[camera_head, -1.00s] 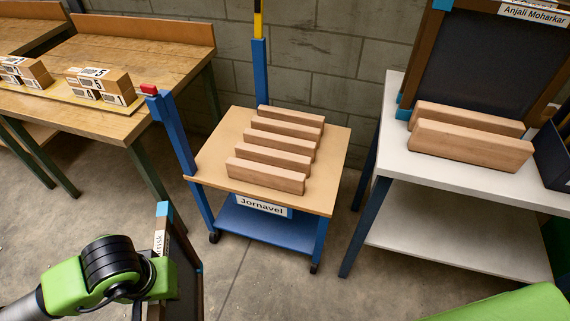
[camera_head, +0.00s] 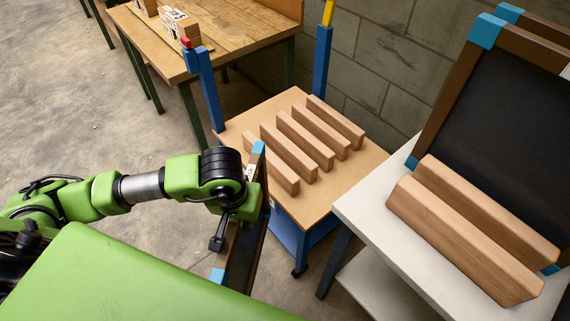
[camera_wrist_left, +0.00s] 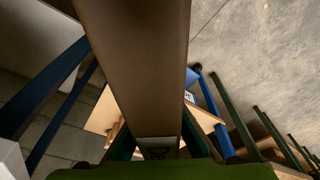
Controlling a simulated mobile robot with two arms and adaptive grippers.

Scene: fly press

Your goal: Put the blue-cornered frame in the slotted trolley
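My left gripper (camera_head: 236,222) is shut on a brown frame with blue corners (camera_head: 246,262), held upright and seen nearly edge-on, just left of and in front of the slotted trolley. The slotted trolley (camera_head: 322,205) has a wooden top with several parallel wooden slats, blue legs and tall posts; the gaps between the slats hold no frame. Part of its top shows behind the bar in the left wrist view (camera_wrist_left: 103,112). My right gripper is out of view.
A white table (camera_head: 362,212) stands close on the trolley's right, with two wooden slats and dark-panelled, blue-cornered frames (camera_head: 500,110). A wooden workbench (camera_head: 190,50) with small blocks stands behind left. The wall is behind the trolley. Bare floor lies left.

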